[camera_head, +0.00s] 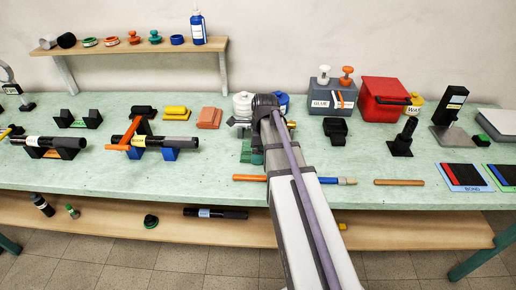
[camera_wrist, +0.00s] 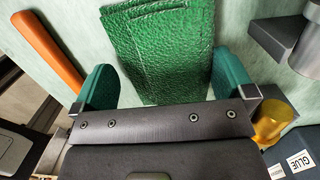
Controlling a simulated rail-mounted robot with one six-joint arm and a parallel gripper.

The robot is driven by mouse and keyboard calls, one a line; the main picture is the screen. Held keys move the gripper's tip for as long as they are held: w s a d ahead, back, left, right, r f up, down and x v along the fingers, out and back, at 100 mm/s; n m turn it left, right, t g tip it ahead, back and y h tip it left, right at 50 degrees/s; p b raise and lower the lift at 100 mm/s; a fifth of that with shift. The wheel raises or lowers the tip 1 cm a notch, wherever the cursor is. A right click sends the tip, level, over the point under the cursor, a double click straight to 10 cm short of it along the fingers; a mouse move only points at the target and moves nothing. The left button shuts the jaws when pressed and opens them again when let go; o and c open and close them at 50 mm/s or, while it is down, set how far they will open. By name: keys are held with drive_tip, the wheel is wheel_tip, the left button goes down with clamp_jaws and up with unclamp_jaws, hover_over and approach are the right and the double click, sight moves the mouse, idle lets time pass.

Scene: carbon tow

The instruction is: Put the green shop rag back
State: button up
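The green shop rag (camera_wrist: 165,45) is a folded, textured green piece lying on the pale green bench top in the wrist view. My gripper (camera_wrist: 166,80) is open, with one teal fingertip on each side of the rag's near end. Its fingers are wide apart and do not look closed on the rag. In the head view my gripper (camera_head: 250,148) points down at the bench's middle. Green patches show beneath it there, but I cannot tell rag from fingertips. My arm hides part of this area.
An orange-handled tool (camera_wrist: 48,50) lies left of the rag. A white pot (camera_head: 242,104) stands behind my gripper. The glue box (camera_head: 331,97) and red box (camera_head: 384,100) stand back right. Black cylinders on stands (camera_head: 48,143) are at left. A wall shelf (camera_head: 130,47) is at upper left.

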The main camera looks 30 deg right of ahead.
drive_tip(key=shift+r, duration=0.1)
wheel_tip(320, 180, up, 12)
drive_tip(key=d+p, duration=0.1)
drive_tip(key=p, duration=1.2)
drive_tip(key=s+a+n, duration=0.6)
drive_tip(key=a+n, duration=0.3)
drive_tip(key=n, duration=0.3)
drive_tip(key=s+a+n+h, duration=0.1)
drive_tip(key=s+a+n, duration=0.5)
drive_tip(key=n, duration=0.6)
drive_tip(key=a, duration=0.2)
drive_tip(key=shift+s+a+g+b, duration=0.25)
drive_tip(key=shift+a+g+b, duration=0.05)
drive_tip(key=shift+a+b, duration=0.1)
